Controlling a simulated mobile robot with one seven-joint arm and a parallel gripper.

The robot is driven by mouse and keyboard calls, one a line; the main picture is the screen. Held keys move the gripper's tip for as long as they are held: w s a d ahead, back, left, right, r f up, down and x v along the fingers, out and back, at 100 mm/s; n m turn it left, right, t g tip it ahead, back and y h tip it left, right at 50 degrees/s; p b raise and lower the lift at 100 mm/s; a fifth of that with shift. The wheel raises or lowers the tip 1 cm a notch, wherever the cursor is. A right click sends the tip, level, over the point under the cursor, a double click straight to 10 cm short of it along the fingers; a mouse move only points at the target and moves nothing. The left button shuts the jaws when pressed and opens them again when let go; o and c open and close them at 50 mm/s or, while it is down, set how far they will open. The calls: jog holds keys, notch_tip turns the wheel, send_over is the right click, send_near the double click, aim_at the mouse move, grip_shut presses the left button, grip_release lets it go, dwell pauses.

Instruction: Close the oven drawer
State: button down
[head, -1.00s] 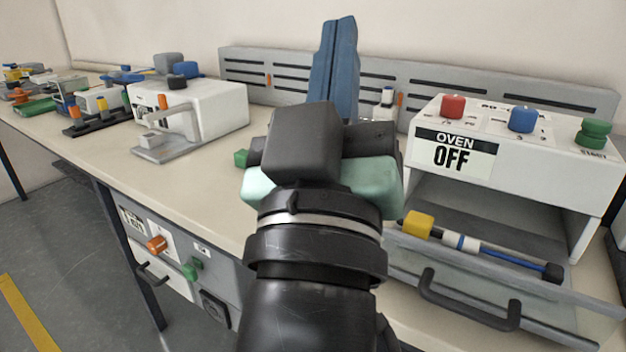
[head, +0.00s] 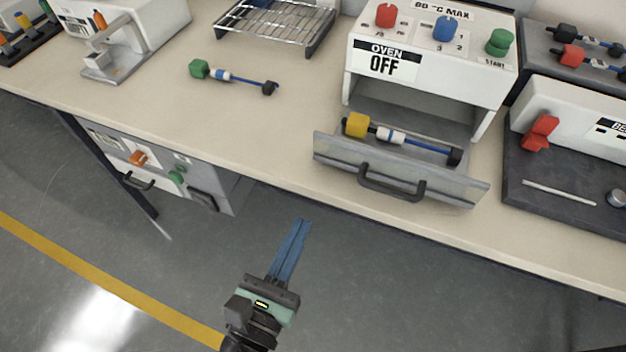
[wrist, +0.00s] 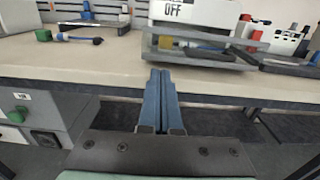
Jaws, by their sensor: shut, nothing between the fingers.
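The white oven (head: 430,50) stands on the bench, its label reading OFF, with red, blue and green knobs on top. Its drawer (head: 335,158) is pulled out toward the bench's front edge, and a black handle (head: 390,186) is on the drawer front. A yellow-ended piece with a blue rod (head: 425,146) lies in the drawer. My gripper (head: 303,222) has blue fingers held together, empty, in front of the bench, below and left of the drawer, not touching it. In the wrist view the drawer (wrist: 205,60) shows ahead, beyond the fingertips.
A green-ended piece (head: 235,78) lies on the bench left of the oven, near a wire rack (head: 275,22). A dark-based machine (head: 565,185) with a red knob stands close on the right. A grey cabinet (head: 165,170) is under the bench. The floor in front is clear.

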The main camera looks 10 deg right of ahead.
aim_at(335, 154)
jog(key=x, duration=1.3)
jog(key=shift+w+d+b, duration=0.15)
jog(key=shift+w+b, duration=0.05)
jog(key=shift+b, duration=0.1)
jog(key=shift+w+d+r, duration=0.1)
jog(key=shift+w+d, duration=0.3)
jog(key=shift+w, duration=0.1)
jog(key=b+x, duration=0.1)
jog(key=x, duration=1.4)
jog(key=shift+d+b, duration=0.1)
jog(key=shift+b, duration=0.2)
jog(key=shift+w+d, duration=0.1)
jog(key=shift+w, duration=0.1)
jog(key=shift+r, duration=0.2)
jog(key=shift+r, duration=0.1)
